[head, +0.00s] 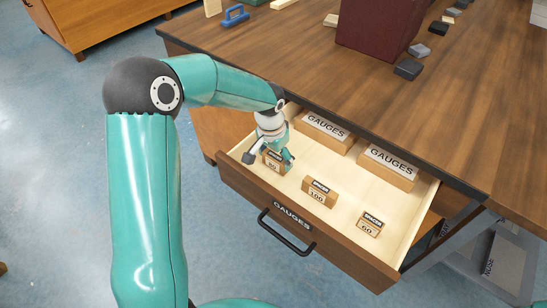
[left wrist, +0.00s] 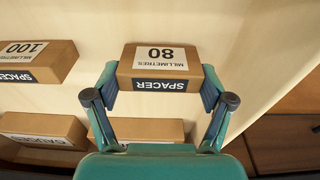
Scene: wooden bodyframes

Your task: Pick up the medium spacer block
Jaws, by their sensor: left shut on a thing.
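The medium spacer block (head: 273,165), a small wooden block with a dark SPACER label and the number 80, is at the left end of the open drawer. In the left wrist view the same block (left wrist: 158,60) sits between the two fingers, its 80 label facing the camera. My left gripper (head: 269,157) is shut on it, one finger at each end. I cannot tell whether the block touches the drawer floor. A 100 spacer (head: 319,193) and a smaller 60 spacer (head: 369,225) lie to the right in the drawer. My right gripper is out of view.
The open drawer (head: 340,248) has a GAUGES label and a black handle (head: 286,233). Two GAUGES blocks (head: 325,131) (head: 387,167) lie along its back. The table edge overhangs behind. A dark red box (head: 382,33) and small blocks stand on the tabletop.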

